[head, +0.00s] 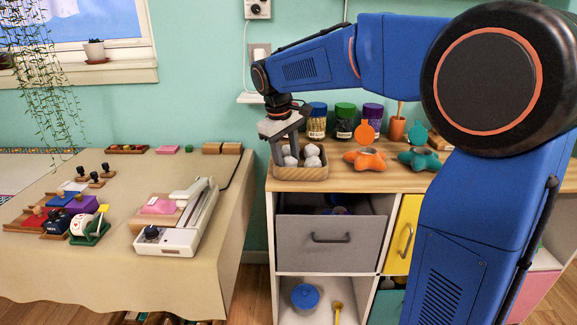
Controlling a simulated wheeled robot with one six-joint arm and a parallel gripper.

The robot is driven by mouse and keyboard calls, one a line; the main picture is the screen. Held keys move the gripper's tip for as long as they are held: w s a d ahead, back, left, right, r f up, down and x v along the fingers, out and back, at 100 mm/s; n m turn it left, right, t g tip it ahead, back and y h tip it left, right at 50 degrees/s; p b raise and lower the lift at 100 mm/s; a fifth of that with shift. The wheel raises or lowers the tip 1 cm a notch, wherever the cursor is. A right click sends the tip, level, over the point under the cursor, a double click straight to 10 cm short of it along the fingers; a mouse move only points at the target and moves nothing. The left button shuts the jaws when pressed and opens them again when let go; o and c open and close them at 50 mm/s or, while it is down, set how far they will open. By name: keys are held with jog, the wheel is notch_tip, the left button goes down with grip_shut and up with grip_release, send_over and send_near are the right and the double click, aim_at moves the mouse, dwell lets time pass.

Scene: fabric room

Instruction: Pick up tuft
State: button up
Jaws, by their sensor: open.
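Several white, fluffy-looking balls, likely the tufts (313,162), lie in a small wooden tray (314,174) at the left end of the wooden cabinet top. My gripper (286,157) points down over the left part of this tray, with its jaws open. Its fingers reach down to about the height of the balls. One white ball (290,161) shows close to the fingertips, partly hidden by them. I cannot tell whether the fingers touch it or stand around it.
Lidded jars (344,121) stand behind the tray. A grey drawer (330,243) sits below. A cloth-covered table (110,265) with a white machine (180,222) is at left, across a gap.

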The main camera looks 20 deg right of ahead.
jog(key=shift+c, duration=1.4)
